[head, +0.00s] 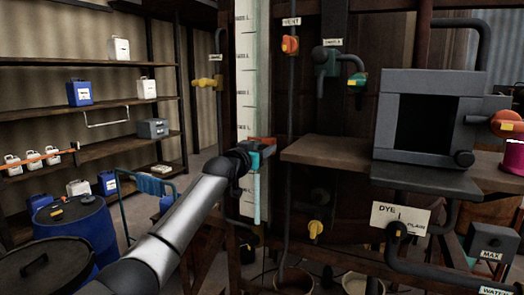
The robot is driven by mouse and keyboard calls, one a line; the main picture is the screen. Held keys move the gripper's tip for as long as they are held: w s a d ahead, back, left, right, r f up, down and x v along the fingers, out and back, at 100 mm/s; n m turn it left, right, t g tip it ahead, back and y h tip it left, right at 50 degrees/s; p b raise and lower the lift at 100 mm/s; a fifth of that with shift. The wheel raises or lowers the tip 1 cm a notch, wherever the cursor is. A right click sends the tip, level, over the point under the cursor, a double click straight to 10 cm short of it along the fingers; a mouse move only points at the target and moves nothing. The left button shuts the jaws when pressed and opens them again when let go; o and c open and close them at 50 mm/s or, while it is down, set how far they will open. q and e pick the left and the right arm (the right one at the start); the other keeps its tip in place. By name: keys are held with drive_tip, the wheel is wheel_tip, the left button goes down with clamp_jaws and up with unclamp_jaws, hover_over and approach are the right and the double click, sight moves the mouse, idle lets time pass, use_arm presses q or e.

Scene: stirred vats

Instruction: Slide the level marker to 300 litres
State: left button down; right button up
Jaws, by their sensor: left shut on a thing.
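The level scale (246,70) is a tall pale strip with tick marks and small printed litre labels, too small to read surely. My left gripper (267,149) is at the lower part of this scale, at the end of the silver arm. It is shut on the level marker (261,141), of which an orange-red part shows at the fingers, against the strip. A teal piece shows beside it, at the wrist. The fingers and wrist hide most of the marker and the mark it stands at. The strip continues below the gripper. My right gripper is not in view.
A brown wooden shelf (325,152) juts out just right of the gripper, with a dark grey box (464,110) on its right. Valves and pipes surround the scale, including a yellow handle (315,229) below.

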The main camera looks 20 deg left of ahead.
use_arm(q)
drive_tip(key=shift+d+r, duration=0.15)
drive_tip(key=shift+r, duration=0.05)
drive_tip(key=c, duration=0.5)
unclamp_jaws()
drive_tip(key=shift+f, duration=0.1)
drive_tip(key=shift+f, duration=0.1)
drive_tip(key=shift+s, duration=0.1)
drive_tip(key=shift+s, duration=0.8)
drive_tip(key=shift+s+a+b, duration=0.2)
drive_tip(key=shift+s+b, duration=0.45)
drive_tip(key=shift+s, duration=1.6)
drive_tip(key=shift+s+a+b, duration=0.25)
drive_tip(key=shift+s+b, duration=0.45)
drive_tip(key=shift+s, duration=1.5)
drive_tip(key=shift+s+a+b, duration=0.2)
drive_tip(key=shift+s+b, duration=0.45)
drive_tip(key=shift+s, duration=1.6)
